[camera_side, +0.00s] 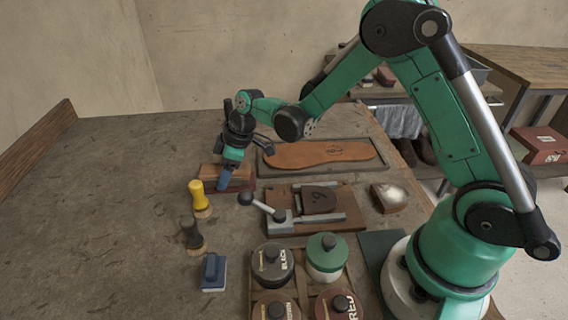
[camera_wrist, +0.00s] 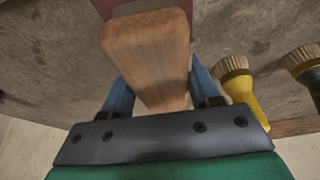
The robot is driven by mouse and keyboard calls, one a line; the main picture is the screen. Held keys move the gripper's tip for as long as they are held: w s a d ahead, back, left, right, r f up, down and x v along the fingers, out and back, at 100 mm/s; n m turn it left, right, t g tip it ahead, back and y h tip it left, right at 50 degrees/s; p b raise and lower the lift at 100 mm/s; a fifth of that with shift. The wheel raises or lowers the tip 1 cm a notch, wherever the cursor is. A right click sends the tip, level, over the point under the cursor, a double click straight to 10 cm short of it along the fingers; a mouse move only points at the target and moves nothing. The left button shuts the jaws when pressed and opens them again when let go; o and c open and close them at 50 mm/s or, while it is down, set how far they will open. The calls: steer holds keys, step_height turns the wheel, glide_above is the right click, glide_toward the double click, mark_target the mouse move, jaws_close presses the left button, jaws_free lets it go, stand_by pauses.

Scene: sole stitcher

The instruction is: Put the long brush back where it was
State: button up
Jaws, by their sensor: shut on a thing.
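A long wooden block (camera_wrist: 147,50), which looks like the back of the long brush, lies between the blue fingers of my gripper (camera_wrist: 160,92) in the wrist view. My gripper (camera_side: 225,177) is shut on it, pointing down at the left middle of the table in the side view. There the brown wood (camera_side: 208,172) shows beside the fingers, over a dark red piece (camera_side: 242,183). The dark red piece (camera_wrist: 125,7) also shows past the block's far end in the wrist view. Any bristles are hidden, and I cannot tell whether the brush touches what is below.
A yellow-handled brush (camera_side: 197,192), a dark-handled brush (camera_side: 191,233) and a blue-and-grey block (camera_side: 213,270) stand nearby. A tray with a leather sole (camera_side: 318,154), a lever fixture (camera_side: 315,208) and lidded jars (camera_side: 327,256) lie to the right. The table's left side is clear.

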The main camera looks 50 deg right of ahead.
steer(key=shift+f, duration=0.15)
steer(key=o, duration=1.1)
